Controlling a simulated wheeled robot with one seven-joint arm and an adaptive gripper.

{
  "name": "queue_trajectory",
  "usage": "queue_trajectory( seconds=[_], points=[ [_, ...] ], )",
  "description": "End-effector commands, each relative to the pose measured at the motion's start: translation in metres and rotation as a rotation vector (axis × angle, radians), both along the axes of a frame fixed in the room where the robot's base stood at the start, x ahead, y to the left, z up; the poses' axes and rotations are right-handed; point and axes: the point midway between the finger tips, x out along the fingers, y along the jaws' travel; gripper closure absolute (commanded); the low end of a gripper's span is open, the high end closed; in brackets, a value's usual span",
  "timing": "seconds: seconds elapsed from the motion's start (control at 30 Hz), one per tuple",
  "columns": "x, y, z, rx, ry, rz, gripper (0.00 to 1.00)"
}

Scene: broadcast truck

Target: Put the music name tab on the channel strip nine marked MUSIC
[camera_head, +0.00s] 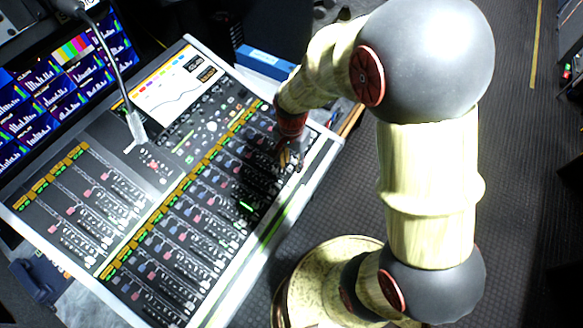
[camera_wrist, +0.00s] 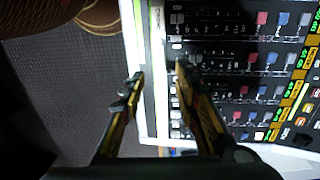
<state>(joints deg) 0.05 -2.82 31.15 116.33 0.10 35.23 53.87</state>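My gripper (camera_head: 290,160) is over the right end of the mixing console (camera_head: 325,150), near its front edge. In the wrist view my gripper (camera_wrist: 160,82) has its two dark and yellow fingers apart, with the console's pale edge and a green line behind the gap. I see nothing held between them. The channel strips (camera_wrist: 245,62) run beside the right finger, with red and blue buttons and small white patches at their near ends. No MUSIC lettering is legible, so I cannot tell which strip is nine. I cannot make out the music name tab in either view.
A gooseneck microphone (camera_head: 115,62) rises over the console's left part. Lit monitors (camera_head: 60,85) stand behind it. A blue box (camera_head: 265,62) lies beyond the console's far right side. Dark floor (camera_head: 525,200) is open to the right.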

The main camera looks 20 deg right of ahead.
Motion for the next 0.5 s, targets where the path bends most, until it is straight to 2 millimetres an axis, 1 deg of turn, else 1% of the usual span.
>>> queue_trajectory(
  seconds=[0.03,0.17,0.27,0.37,0.4,0.47,0.5],
  points=[
    [0.000,0.000,0.007,0.000,-0.002,0.000,0.68],
    [0.000,0.000,0.016,0.000,-0.003,0.005,0.68],
    [0.000,0.000,0.036,-0.001,-0.030,0.043,0.68],
    [-0.005,0.000,0.074,-0.006,-0.084,0.137,0.68],
    [-0.009,0.000,0.093,-0.012,-0.114,0.190,0.68],
    [-0.019,0.000,0.124,-0.024,-0.161,0.278,0.68],
    [-0.027,0.000,0.144,-0.035,-0.192,0.339,0.68]
  ],
)
